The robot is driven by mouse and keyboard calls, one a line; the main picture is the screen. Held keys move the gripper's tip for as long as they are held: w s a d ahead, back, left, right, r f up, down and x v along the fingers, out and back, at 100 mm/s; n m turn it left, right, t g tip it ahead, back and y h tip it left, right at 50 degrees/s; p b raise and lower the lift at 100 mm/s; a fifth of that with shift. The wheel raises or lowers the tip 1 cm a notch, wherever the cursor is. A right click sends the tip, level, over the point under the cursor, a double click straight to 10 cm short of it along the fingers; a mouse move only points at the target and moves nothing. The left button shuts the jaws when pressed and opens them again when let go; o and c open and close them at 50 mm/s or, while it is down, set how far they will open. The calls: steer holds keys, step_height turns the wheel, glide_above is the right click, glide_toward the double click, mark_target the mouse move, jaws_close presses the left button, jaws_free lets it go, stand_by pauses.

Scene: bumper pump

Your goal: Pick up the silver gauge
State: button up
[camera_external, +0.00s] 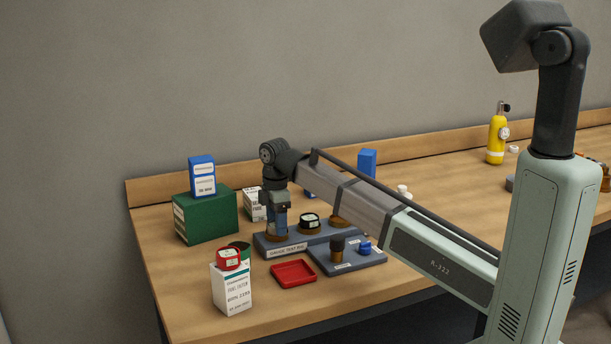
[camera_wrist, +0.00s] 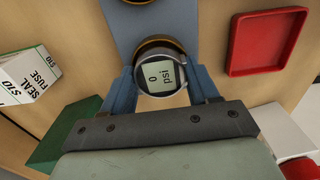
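The silver gauge (camera_wrist: 160,74) has a silver rim and a display reading "0 psi". It sits at a brass-coloured round mount on the blue-grey gauge test rig (camera_wrist: 137,22). My gripper (camera_wrist: 161,80) has one blue finger on each side of the gauge, very close to its rim. I cannot tell whether the fingers press on it. In the external view my gripper (camera_external: 277,228) points down over the left mount of the rig (camera_external: 290,252) and hides the gauge there.
A black gauge (camera_external: 309,222) stands on the rig beside my gripper. A red tray (camera_external: 293,274) and a smaller blue-grey plate (camera_external: 345,262) lie in front. A white box (camera_external: 232,292) with a red-rimmed gauge (camera_external: 229,259) stands front left, and a green box (camera_external: 206,217) behind left.

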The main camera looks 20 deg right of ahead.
steer(key=c, duration=0.7)
steer(key=shift+o, duration=0.2)
